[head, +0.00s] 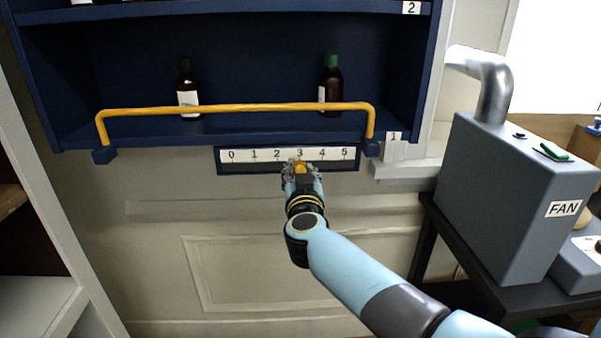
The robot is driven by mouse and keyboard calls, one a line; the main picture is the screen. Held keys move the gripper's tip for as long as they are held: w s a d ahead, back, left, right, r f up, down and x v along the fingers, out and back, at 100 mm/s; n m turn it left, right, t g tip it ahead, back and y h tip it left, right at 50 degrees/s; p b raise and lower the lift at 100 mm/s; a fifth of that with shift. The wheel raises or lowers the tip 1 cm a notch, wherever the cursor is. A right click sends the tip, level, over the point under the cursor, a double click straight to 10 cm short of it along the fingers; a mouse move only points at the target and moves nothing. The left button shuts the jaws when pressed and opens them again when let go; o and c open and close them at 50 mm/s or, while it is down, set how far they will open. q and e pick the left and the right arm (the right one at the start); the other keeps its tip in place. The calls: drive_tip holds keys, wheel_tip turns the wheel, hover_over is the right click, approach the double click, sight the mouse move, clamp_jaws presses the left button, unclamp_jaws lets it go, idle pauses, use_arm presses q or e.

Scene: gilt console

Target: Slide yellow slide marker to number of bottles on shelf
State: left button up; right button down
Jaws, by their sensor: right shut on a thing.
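The blue shelf (230,127) labelled 1 holds two brown bottles behind a yellow rail (240,107). The left bottle (187,85) has a dark cap and white label; the right bottle (331,88) has a green cap. Below the shelf is a white number scale (265,155) marked 0 to 5 in a dark frame. The yellow slide marker (300,168) shows just under the 3. My right gripper (300,172) is shut on the marker and hides part of it. My left gripper is not in view.
A grey box labelled FAN (500,190) with a metal pipe (493,85) stands on a dark table (430,215) at the right. Another shelf labelled 2 (250,12) is above. The panelled wall below the scale is clear on the left.

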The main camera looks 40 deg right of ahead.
drive_tip(key=w+a, duration=0.1)
drive_tip(key=w+a+p, duration=0.1)
drive_tip(key=a, duration=0.2)
drive_tip(key=shift+w+a, duration=0.2)
drive_tip(key=shift+w, duration=0.2)
drive_tip(key=shift+s+d, duration=0.1)
drive_tip(key=c, duration=1.1)
unclamp_jaws()
approach(277, 167)
drive_tip(key=shift+s, duration=0.25)
